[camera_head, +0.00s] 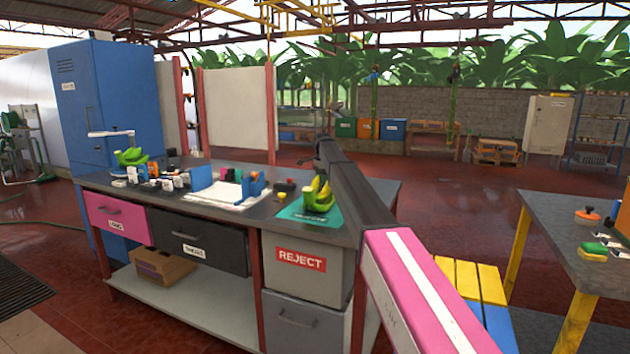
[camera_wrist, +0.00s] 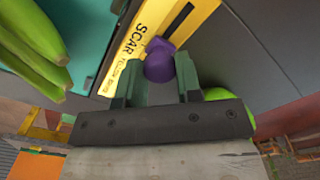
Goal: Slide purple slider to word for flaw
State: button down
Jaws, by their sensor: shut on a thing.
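The purple slider (camera_wrist: 158,62) sits on a yellow panel (camera_wrist: 196,8) in the wrist view. Its rounded knob is between the fingers of my gripper (camera_wrist: 160,80), which is shut on it. The panel carries the black word SCAR (camera_wrist: 134,38), just left of the slider. Smaller lettering lies further down the panel and is too small to read surely. A dark slot (camera_wrist: 181,18) runs away from the slider toward the upper right. The other end of the track is hidden by the slider and gripper. In the head view I cannot see the slider or panel.
Green bananas (camera_wrist: 32,45) lie left of the panel on a teal mat (camera_wrist: 90,22); they also show on the workbench (camera_head: 318,196). A REJECT bin (camera_head: 305,290) is below the bench top. Another table (camera_head: 560,215) with small items stands at the right.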

jog(key=d, duration=0.2)
jog(key=s+d, duration=0.2)
jog(key=d, duration=0.1)
jog(key=shift+d, duration=0.35)
jog(key=c, duration=0.8)
grip_release()
jog(key=shift+r, duration=0.1)
notch_tip(320, 180, up, 11)
jog(key=shift+f, duration=0.2)
